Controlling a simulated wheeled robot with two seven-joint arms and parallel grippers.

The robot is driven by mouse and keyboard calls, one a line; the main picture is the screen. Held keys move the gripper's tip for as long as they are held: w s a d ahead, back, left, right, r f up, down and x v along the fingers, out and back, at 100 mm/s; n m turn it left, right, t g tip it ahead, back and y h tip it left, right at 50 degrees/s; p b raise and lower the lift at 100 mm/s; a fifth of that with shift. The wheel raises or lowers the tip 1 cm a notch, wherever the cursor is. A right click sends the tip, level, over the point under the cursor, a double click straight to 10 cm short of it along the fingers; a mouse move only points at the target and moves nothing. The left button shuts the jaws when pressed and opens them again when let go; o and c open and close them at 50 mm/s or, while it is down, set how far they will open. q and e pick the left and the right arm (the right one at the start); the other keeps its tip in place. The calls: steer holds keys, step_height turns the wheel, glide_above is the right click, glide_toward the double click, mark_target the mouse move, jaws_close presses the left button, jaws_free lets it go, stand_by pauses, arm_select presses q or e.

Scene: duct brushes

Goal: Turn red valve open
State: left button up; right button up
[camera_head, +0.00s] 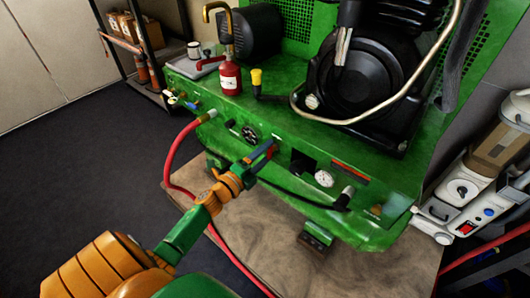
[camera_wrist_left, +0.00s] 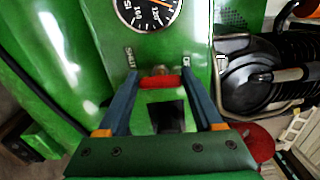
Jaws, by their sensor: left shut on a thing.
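The red valve (camera_wrist_left: 160,82) is a short red handle on the front of the green machine (camera_wrist_left: 205,30). In the left wrist view it lies crosswise between the two blue-grey fingers of my left gripper (camera_wrist_left: 162,80). The fingers are shut on its ends. Labels stand on either side; the left one reads "SHUT", and the right one is partly covered. In the head view my left gripper (camera_head: 267,149) reaches the front panel from the lower left, and its fingers mostly hide the valve. My right gripper is in neither view.
A dial gauge (camera_wrist_left: 150,10) is close to the valve. A red hose (camera_head: 176,160) hangs left of my left arm. A black compressor (camera_head: 365,75) and a red bottle (camera_head: 230,79) stand on the machine. A white device (camera_head: 465,192) is at the right.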

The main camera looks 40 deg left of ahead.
arm_select(q)
steer(key=shift+n, duration=0.5)
steer(key=o, duration=1.4)
steer(key=shift+c, duration=0.2)
steer(key=shift+s, duration=0.15)
steer(key=s, duration=0.6)
steer(key=shift+s+a+p, duration=0.25)
steer(key=shift+s+p, duration=0.15)
